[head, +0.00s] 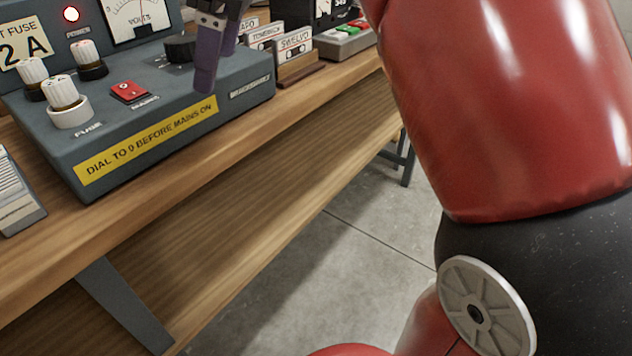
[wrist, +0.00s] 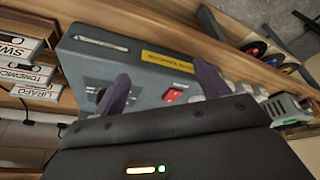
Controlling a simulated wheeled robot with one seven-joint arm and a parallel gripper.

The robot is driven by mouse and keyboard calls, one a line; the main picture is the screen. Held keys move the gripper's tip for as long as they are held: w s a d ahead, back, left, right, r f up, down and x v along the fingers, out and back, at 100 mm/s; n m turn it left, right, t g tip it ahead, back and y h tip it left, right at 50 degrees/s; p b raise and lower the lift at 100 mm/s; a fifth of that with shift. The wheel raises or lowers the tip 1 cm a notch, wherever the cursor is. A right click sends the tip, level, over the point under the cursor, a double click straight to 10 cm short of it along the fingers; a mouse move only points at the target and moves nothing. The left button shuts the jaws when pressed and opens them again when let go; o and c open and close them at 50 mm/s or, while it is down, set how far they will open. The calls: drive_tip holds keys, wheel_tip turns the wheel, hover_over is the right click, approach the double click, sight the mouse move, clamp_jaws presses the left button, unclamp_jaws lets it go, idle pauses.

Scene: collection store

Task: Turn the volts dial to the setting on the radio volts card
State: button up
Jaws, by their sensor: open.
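The grey-blue bench unit (head: 120,125) stands on the wooden bench in the head view; it also shows in the wrist view (wrist: 140,65). Its black dial (head: 179,50) is partly hidden behind my gripper. My gripper (head: 214,66) is open, its purple fingers pointing down just right of the dial. In the wrist view my gripper's fingers (wrist: 162,88) are spread over the unit's top, and I cannot make out the dial between them. The volts meter (head: 137,16) shows at the top edge, cut off. I cannot make out a radio volts card in either view.
The unit carries white-topped fuse knobs (head: 63,93), a red switch (head: 130,91), a lit red lamp (head: 71,14) and a "2 A" fuse card (head: 24,42). My red arm covers the right side.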

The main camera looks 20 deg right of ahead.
drive_tip(key=s+d+f+m+t+h+b, duration=0.1)
drive_tip(key=s+d+f+m, duration=0.2)
drive_tip(key=f, duration=0.6)
drive_tip(key=s+d+f+m+t+h+b, duration=0.1)
drive_tip(key=s+d+f+m, duration=0.2)
drive_tip(key=f+m, duration=0.3)
wheel_tip(320, 180, down, 3)
drive_tip(key=shift+d+f+h+b, duration=0.1)
drive_tip(key=shift+d+h+b, duration=0.25)
drive_tip(key=shift+d, duration=0.55)
drive_tip(key=shift+s, duration=0.1)
